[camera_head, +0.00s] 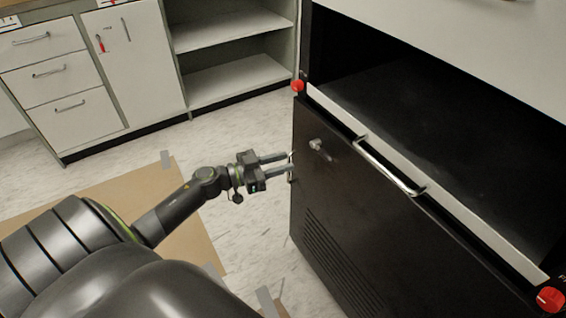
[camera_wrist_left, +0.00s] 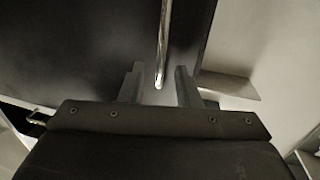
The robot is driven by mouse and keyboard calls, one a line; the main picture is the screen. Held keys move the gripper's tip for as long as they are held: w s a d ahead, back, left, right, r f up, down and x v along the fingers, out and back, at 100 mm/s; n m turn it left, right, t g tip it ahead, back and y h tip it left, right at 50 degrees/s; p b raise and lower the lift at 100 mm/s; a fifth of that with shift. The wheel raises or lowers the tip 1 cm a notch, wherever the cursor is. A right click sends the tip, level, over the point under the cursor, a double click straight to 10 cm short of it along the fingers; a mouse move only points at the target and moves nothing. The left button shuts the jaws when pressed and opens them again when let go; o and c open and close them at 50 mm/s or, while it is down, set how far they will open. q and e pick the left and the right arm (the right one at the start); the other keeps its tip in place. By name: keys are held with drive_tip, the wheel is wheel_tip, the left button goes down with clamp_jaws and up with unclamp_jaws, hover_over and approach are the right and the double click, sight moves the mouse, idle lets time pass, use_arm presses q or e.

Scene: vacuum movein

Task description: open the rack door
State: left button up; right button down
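The rack door (camera_head: 350,210) is the black front panel of the rack, with a keyed lock (camera_head: 318,148) near its top and vent slots low down. It looks closed. A thin metal door handle (camera_head: 291,166) is at its left edge. My left gripper (camera_head: 284,163) is open at this edge, fingers pointing at the handle. In the left wrist view the handle bar (camera_wrist_left: 162,45) runs down between the two spread fingers (camera_wrist_left: 158,85), with a gap visible on both sides. My right gripper is not in view.
Above the door is a drawer-like dark tray with a white edge and a chrome handle (camera_head: 390,168). Red knobs (camera_head: 297,86) (camera_head: 550,299) sit at its corners. White cabinets (camera_head: 135,60) and open shelves (camera_head: 235,75) stand behind.

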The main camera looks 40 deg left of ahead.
use_arm(q)
drive_tip(key=shift+w+d, duration=0.25)
drive_tip(key=shift+w, duration=0.1)
clamp_jaws()
idle(0.3)
